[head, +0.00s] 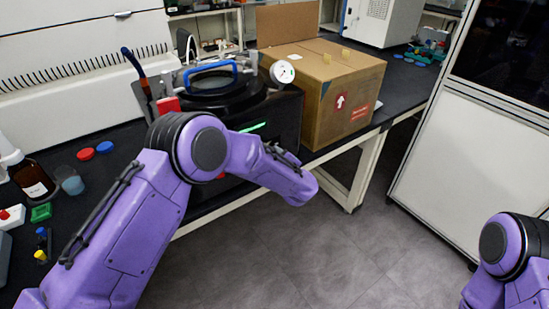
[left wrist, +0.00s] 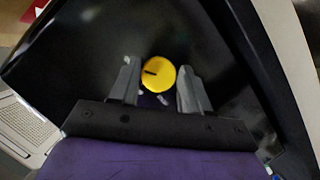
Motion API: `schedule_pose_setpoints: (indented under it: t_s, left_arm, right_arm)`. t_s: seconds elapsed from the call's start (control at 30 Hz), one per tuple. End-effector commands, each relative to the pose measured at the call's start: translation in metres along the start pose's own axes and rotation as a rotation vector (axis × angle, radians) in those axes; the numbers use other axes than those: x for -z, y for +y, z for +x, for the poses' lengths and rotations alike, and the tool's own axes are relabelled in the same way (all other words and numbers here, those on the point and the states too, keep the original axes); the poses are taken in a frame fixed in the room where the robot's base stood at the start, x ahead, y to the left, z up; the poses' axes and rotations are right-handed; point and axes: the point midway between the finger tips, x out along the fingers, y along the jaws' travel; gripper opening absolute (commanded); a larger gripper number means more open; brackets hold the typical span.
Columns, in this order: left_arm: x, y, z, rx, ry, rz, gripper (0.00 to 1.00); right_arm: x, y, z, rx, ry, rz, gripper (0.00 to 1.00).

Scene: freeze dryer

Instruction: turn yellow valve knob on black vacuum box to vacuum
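The yellow valve knob (left wrist: 158,73) shows in the left wrist view as a round yellow disc with a short dark mark on its left half. It is on the dark face of the black vacuum box (left wrist: 95,50). My left gripper (left wrist: 157,70) is open, with one finger on each side of the knob. Gaps show beside the knob; I cannot tell how far the fingertips are from the face. In the head view the black box (head: 286,118) stands on the bench, and my left arm hides the knob and left gripper. My right gripper is out of view.
A cardboard box (head: 345,108) stands right of the black box. A round gauge (head: 282,73) and a blue handle (head: 208,74) are above it. Bottles and small coloured caps (head: 86,154) lie on the bench at left. Floor in front is clear.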

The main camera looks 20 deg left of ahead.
Motion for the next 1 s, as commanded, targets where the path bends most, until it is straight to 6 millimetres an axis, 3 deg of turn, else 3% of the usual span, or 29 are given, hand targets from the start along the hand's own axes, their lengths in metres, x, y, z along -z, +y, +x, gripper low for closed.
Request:
schedule_pose_setpoints:
  t_s: [0.37, 0.47, 0.8, 1.0]
  left_arm:
    - [0.000, 0.001, -0.003, -0.002, 0.001, -0.002, 0.65]
    - [-0.001, 0.001, -0.017, -0.004, 0.000, -0.001, 0.65]
    - [-0.001, 0.000, -0.092, -0.004, 0.000, -0.002, 0.65]
    - [0.000, 0.000, -0.106, -0.001, 0.001, -0.001, 0.65]
  right_arm:
    - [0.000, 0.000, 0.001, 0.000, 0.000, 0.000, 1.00]
    - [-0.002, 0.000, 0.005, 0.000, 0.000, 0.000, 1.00]
    - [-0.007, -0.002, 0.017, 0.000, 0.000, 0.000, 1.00]
    - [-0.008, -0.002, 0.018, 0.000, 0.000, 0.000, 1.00]
